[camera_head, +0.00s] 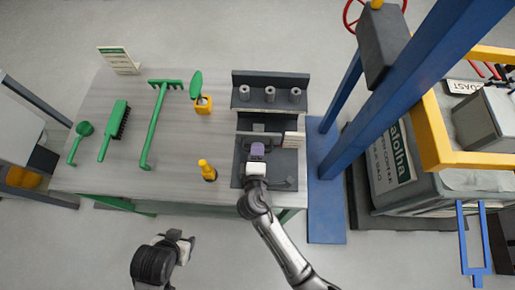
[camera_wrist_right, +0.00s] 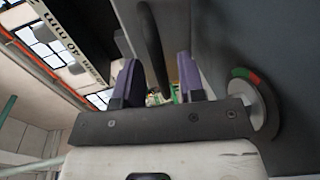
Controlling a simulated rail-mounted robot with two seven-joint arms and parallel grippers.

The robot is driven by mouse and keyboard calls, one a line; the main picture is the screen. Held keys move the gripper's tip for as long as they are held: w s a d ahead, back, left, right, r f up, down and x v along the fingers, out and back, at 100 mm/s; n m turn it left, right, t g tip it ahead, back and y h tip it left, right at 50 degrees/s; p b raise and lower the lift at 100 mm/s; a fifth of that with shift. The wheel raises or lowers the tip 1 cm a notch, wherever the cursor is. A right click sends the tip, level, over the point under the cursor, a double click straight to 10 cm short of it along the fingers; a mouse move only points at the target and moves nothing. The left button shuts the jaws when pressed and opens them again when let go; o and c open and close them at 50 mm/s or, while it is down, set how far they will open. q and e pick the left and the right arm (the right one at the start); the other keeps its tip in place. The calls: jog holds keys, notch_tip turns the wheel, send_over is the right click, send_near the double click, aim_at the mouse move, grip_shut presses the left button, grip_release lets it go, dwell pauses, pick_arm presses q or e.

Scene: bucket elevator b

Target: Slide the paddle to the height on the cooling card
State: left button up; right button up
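A dark grey station (camera_head: 270,88) stands at the right end of the bench, with a small pale card (camera_head: 293,140) beside it; its writing is too small to read. My right gripper (camera_head: 257,149), with purple fingers, is over the station's lower dark panel. In the right wrist view the fingers (camera_wrist_right: 160,82) are spread apart, with a dark bar (camera_wrist_right: 152,45) between them and visible gaps beside it. I cannot tell whether this bar is the paddle. My left gripper (camera_head: 182,243) is low in front of the bench, its fingers unclear.
The bench (camera_head: 185,182) holds a green rake (camera_head: 155,125), a green brush (camera_head: 114,130), a yellow bottle (camera_head: 207,171) and a standing card (camera_head: 119,60). A blue post (camera_head: 410,90) rises at right. A round dial (camera_wrist_right: 255,105) is right of the fingers in the wrist view.

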jog(key=v, duration=1.2)
jog(key=shift+s, duration=0.4)
